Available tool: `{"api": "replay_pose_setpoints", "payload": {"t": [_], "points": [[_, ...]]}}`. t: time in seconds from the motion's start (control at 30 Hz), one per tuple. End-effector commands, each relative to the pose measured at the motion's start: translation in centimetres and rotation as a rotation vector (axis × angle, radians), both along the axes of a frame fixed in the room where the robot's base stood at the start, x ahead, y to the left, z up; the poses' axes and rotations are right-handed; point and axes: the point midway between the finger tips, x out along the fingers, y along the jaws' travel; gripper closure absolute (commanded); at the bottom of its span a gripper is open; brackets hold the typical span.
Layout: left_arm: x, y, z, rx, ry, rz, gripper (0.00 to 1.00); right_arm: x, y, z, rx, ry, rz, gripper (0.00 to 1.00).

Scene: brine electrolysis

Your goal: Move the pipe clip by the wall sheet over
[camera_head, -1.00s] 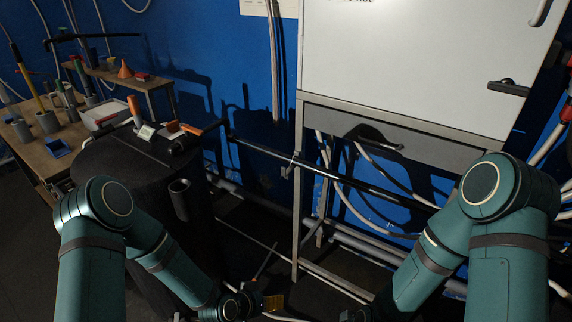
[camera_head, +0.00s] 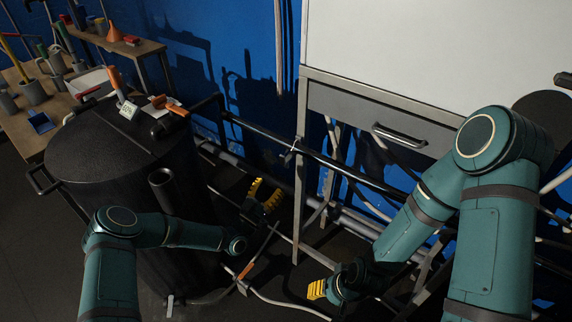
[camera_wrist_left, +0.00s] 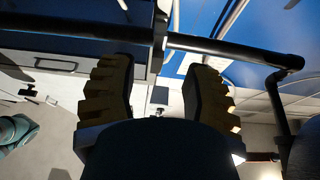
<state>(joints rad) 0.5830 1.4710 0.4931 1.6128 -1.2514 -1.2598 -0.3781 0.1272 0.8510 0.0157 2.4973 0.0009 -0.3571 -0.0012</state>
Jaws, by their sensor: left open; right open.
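A small pale clip (camera_head: 292,147) sits on the dark horizontal pipe (camera_head: 335,165) beside the metal frame's left post; it is too small to make out its shape.
A black drum (camera_head: 80,165) carrying orange-handled tools stands at the left. A white cabinet (camera_head: 430,55) on a metal frame (camera_head: 300,200) stands at the right. Pipes and hoses run low along the blue wall (camera_head: 180,60). A wooden bench (camera_head: 25,130) is at far left.

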Motion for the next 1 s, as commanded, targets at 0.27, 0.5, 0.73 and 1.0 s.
{"api": "replay_pose_setpoints", "payload": {"t": [0.27,0.5,0.73,1.0], "points": [[4.1,-3.0,2.0,-0.001,-0.001,0.001,0.52,0.2,0.0,-0.7,0.0,-0.004,-0.001,0.53],[6.3,-4.6,3.2,0.0,0.001,0.0,0.52,0.2,0.0,-1.0,-0.001,-0.006,-0.001,0.53],[6.8,-4.9,3.5,-0.001,0.003,0.0,0.52,0.3,0.0,-1.0,-0.001,-0.006,-0.001,0.53],[6.8,-4.9,3.5,-0.001,0.003,0.0,0.77,0.3,0.0,-1.0,-0.001,-0.006,-0.001,0.53]]}}
